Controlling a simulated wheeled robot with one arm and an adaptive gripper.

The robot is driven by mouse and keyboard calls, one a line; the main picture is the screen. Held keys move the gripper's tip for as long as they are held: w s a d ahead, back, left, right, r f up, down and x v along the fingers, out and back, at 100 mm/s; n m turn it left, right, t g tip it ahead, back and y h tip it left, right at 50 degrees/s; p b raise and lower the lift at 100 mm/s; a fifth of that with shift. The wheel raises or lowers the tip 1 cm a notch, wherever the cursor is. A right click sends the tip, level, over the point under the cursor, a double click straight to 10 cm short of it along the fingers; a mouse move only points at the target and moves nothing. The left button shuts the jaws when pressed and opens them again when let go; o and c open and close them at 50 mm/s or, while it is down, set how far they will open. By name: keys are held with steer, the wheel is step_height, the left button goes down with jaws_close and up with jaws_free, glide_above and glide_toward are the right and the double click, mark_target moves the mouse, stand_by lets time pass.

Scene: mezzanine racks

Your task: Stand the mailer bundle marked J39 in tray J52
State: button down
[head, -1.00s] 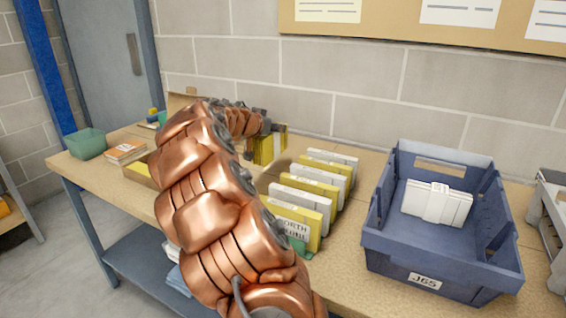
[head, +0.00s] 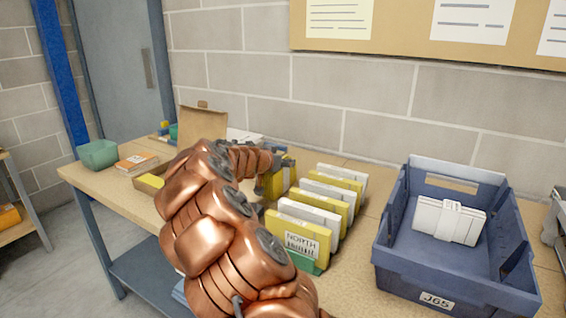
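My gripper (head: 276,161) is at the far end of my copper arm, left of a row of white and yellow mailers, partly hidden by the arm. It appears shut on a yellow mailer bundle (head: 287,177), held upright beside the row's back end. No J39 mark is readable on this bundle. No tray marked J52 is readable. A blue tray (head: 392,257) at the right is marked J65 and holds a white banded bundle (head: 448,221).
The mailer row (head: 330,208) sits in a green holder (head: 312,262), its front label reading NORTH. A block wall stands behind.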

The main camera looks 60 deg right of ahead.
steer(key=c, duration=0.6)
jaws_free()
steer(key=shift+o, duration=0.2)
